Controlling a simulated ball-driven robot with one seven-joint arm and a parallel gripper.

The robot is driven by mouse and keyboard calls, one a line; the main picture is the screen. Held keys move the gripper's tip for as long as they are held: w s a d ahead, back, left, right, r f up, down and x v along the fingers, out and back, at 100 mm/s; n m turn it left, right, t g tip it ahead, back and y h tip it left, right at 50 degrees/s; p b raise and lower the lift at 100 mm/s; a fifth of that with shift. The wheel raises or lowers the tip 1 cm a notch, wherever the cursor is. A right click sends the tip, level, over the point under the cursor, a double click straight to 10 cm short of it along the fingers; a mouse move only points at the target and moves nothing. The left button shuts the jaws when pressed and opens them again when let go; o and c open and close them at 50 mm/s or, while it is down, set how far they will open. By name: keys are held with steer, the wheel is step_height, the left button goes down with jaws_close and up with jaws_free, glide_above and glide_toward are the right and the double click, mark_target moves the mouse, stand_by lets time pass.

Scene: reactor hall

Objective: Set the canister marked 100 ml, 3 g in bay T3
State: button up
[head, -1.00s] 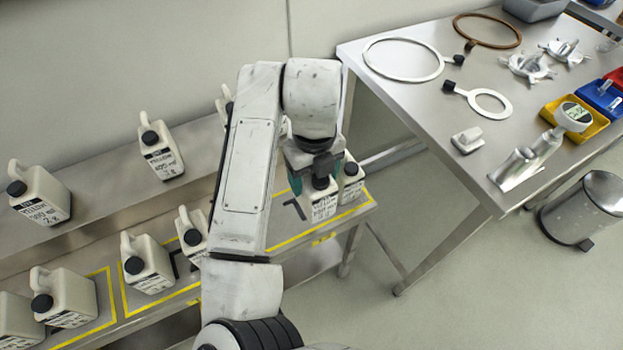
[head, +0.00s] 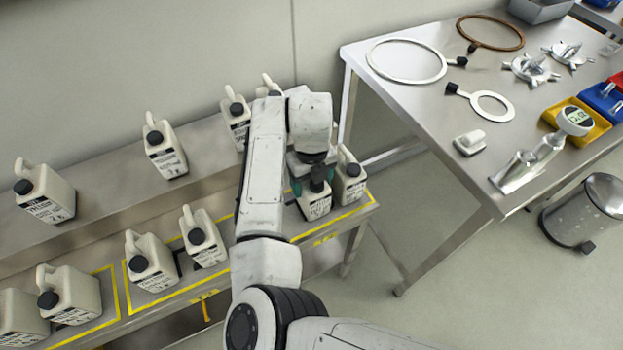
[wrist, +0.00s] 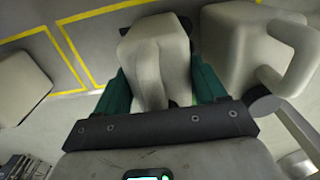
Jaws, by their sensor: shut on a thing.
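My gripper (head: 312,181) is shut on a white canister with a dark cap (head: 314,206), at the right end of the lower shelf. Its label is too small to read. In the wrist view the canister's body (wrist: 160,58) sits between the green fingers. It appears low over the yellow-outlined right bay (head: 337,219), but I cannot tell whether it touches the shelf. The bay's mark is not readable. Another canister (head: 350,181) stands close on its right; it also shows in the wrist view (wrist: 243,48).
More canisters stand in the left bays, such as one nearby (head: 206,240), another (head: 150,262) and one at front left (head: 72,296). Several stand on the upper shelf (head: 105,200). A steel table (head: 440,125) with rings and tools is at right, beside a bin (head: 583,212).

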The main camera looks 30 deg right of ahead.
steer(key=shift+f, duration=0.15)
steer(key=o, duration=1.4)
step_height(320, 180, up, 12)
steer(key=shift+r+b, duration=0.2)
steer(key=shift+b, duration=0.15)
